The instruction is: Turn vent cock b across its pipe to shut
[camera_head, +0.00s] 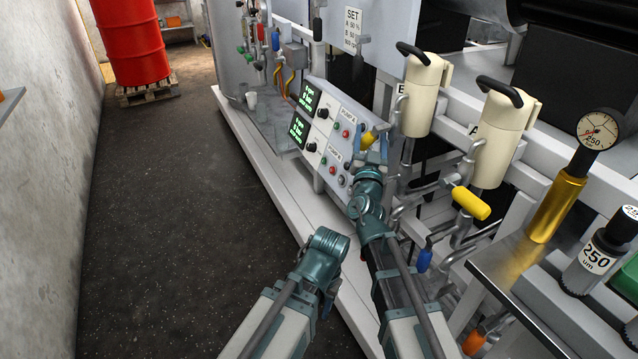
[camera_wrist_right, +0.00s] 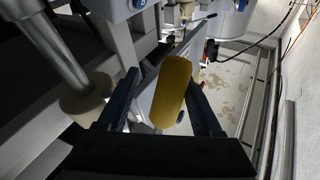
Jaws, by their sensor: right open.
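A yellow handle (camera_head: 368,139) shows under the cream canister marked B (camera_head: 421,95), which I take for vent cock b. It is partly hidden behind my right gripper (camera_head: 377,147). In the right wrist view the yellow handle (camera_wrist_right: 173,92) stands between the two fingers of my right gripper (camera_wrist_right: 162,84), which is open. I see gaps beside the handle, and contact cannot be made out. Its pipe is mostly hidden, so I cannot tell the handle's angle to it. A second yellow handle (camera_head: 470,203) sits below the canister marked A (camera_head: 505,130).
A control panel (camera_head: 325,140) with green screens and knobs stands just left of my right gripper. A blue handle (camera_head: 424,260) hangs on the lower pipes. A dial gauge (camera_head: 598,130) is at the right. The dark floor (camera_head: 190,230) at left is clear.

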